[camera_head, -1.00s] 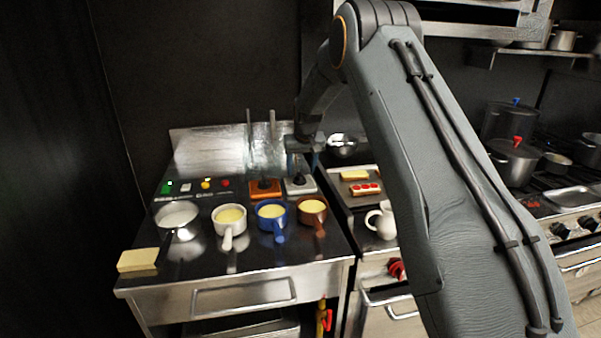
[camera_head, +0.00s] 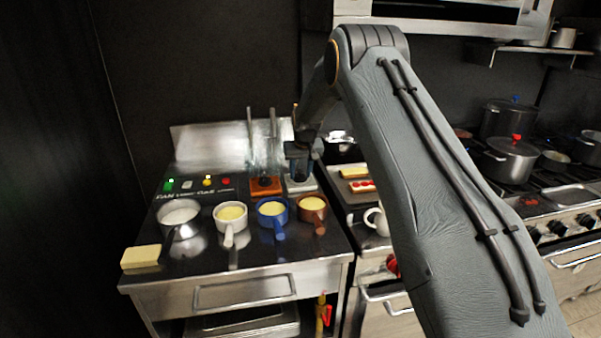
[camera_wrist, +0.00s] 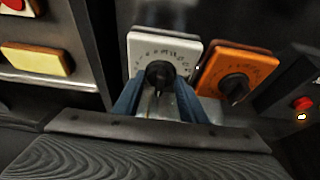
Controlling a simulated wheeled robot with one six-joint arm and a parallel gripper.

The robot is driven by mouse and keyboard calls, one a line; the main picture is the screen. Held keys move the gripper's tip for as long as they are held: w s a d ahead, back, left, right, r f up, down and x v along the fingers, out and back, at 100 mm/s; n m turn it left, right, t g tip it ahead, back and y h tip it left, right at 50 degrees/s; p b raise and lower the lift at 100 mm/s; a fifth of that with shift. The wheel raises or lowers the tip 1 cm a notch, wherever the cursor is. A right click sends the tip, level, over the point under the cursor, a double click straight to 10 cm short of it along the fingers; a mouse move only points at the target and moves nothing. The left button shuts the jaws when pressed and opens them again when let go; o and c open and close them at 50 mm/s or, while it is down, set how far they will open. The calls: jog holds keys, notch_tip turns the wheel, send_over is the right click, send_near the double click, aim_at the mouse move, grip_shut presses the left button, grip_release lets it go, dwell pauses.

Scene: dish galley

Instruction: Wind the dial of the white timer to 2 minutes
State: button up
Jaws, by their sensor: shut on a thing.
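The white timer (camera_wrist: 182,52) is a square plate with a printed scale and a black dial (camera_wrist: 158,76); it stands at the back of the steel counter. It also shows in the head view (camera_head: 301,184), partly covered by my gripper. My gripper (camera_wrist: 160,98) has its blue fingers on both sides of the dial and is shut on it. The dial's pointer faces roughly toward the gripper; the exact mark it indicates is too small to read. In the head view my gripper (camera_head: 299,172) reaches down over the timer.
An orange timer (camera_wrist: 238,66) with a black dial stands right beside the white one. In front are a blue pot (camera_head: 272,212), a brown pot (camera_head: 312,210), a white pot (camera_head: 230,214) and a steel pan (camera_head: 180,216). A yellow block (camera_head: 140,257) lies at the front left.

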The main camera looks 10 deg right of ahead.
jog(key=shift+m+b, duration=0.3)
jog(key=shift+b, duration=0.05)
jog(key=m+b, duration=0.1)
jog(key=b, duration=0.1)
jog(key=m+h+b, duration=0.1)
jog(key=m+b, duration=0.1)
jog(key=shift+w+a+f, duration=0.1)
jog(key=shift+a, duration=0.1)
jog(key=m+h+b, duration=0.1)
jog(key=m+b, duration=0.2)
jog(key=b, duration=0.1)
jog(key=shift+g+h, duration=0.3)
jog(key=shift+m, duration=0.3)
jog(key=o, duration=1.1)
jog(key=shift+c, duration=0.2)
jog(key=shift+r, duration=0.2)
jog(key=b+v, duration=0.2)
jog(key=v, duration=0.5)
jog(key=shift+r, duration=0.3)
